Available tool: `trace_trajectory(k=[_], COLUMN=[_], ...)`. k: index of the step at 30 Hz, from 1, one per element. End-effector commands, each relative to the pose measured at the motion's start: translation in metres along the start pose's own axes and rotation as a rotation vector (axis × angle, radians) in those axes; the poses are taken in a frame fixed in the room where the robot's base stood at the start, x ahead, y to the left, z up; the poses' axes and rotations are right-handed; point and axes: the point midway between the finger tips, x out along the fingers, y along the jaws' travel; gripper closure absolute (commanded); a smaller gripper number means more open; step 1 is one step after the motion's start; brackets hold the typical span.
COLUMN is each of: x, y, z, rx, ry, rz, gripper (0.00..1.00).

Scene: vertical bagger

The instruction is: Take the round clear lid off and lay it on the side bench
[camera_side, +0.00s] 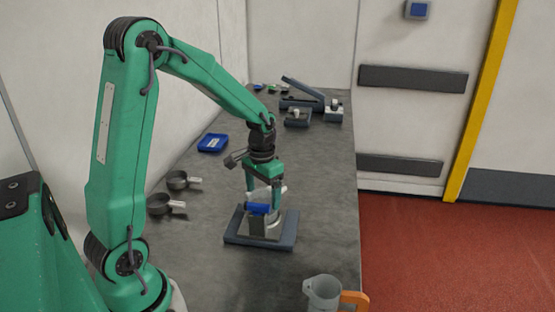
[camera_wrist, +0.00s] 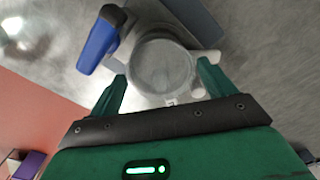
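The round clear lid (camera_wrist: 162,66) lies on top of a small machine, seen from above in the wrist view. The machine has a blue handle (camera_wrist: 98,45), which also shows in the side view (camera_side: 257,208), and stands on a dark base plate (camera_side: 240,238). My gripper (camera_side: 264,194) is low over the machine, pointing down. In the wrist view my gripper's fingers (camera_wrist: 162,72) are apart, one on each side of the lid, with small gaps visible at the tips. In the side view the lid itself is hard to make out behind the fingers and handle.
The long grey bench (camera_side: 320,225) has free room right of the machine. Two metal scoops (camera_side: 162,205) and a blue tray (camera_side: 212,143) lie to the left. A clear jug with an orange handle (camera_side: 323,293) stands in front. Dark devices (camera_side: 303,100) stand at the back.

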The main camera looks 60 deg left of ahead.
Motion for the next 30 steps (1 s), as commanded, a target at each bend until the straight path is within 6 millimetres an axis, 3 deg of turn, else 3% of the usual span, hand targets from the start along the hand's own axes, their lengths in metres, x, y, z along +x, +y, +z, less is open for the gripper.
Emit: trace_trajectory(k=[1,4,30], x=[0.0,0.0,-0.012], y=[0.0,0.0,0.0], z=[0.0,0.0,-0.001], rx=[0.0,0.0,0.0], ry=[0.0,0.0,0.001], rz=[0.0,0.0,0.0], gripper=[0.28,0.46,0.46])
